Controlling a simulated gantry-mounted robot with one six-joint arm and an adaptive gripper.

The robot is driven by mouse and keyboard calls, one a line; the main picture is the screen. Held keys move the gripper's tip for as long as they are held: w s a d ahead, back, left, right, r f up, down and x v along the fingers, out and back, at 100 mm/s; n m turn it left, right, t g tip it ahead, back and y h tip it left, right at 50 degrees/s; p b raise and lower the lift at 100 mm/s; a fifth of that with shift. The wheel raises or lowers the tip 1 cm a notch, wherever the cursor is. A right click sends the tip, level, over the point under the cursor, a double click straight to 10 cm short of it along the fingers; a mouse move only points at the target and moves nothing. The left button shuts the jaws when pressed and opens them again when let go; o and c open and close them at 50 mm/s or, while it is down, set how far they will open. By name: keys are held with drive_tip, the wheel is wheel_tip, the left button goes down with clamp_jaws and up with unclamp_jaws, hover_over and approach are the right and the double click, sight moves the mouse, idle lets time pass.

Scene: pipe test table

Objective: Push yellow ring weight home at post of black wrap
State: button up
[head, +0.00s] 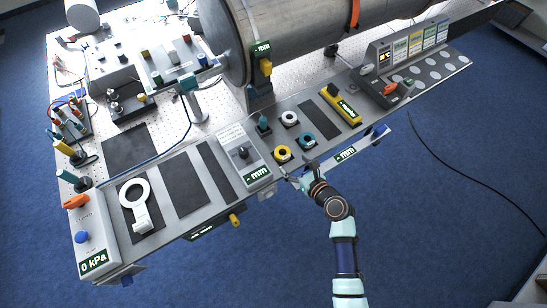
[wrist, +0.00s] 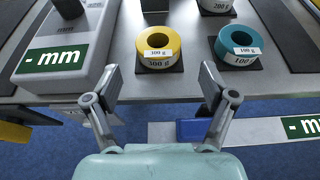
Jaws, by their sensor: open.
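The yellow ring weight (head: 277,154), labelled 300 g, lies flat on a dark square pad near the front edge of the grey bench panel. It also shows in the wrist view (wrist: 144,50), beyond and between my fingers. My gripper (head: 300,176) is open and empty at the panel's front edge, apart from the ring. Its two fingers (wrist: 160,82) are spread wide in the wrist view.
A teal ring weight (head: 307,133) and a white ring weight (head: 289,112) lie close by on pads. A grey mm gauge box (head: 245,157) stands left of the yellow ring. The large pipe (head: 310,35) lies behind; an orange band (head: 353,14) circles it farther right.

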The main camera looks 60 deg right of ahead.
sight(280, 150)
drive_tip(key=x, duration=0.2)
drive_tip(key=b+x, duration=0.1)
drive_tip(key=x, duration=0.4)
drive_tip(key=shift+w+d+r, duration=0.15)
drive_tip(key=shift+w+r, duration=0.1)
drive_tip(key=shift+w, duration=0.1)
drive_tip(key=shift+c, duration=0.3)
drive_tip(key=shift+r, duration=0.1)
drive_tip(key=c, duration=1.4)
wheel_tip(280, 150, up, 20)
drive_tip(key=p, duration=0.6)
drive_tip(key=shift+p, duration=0.4)
drive_tip(key=shift+c, duration=0.2)
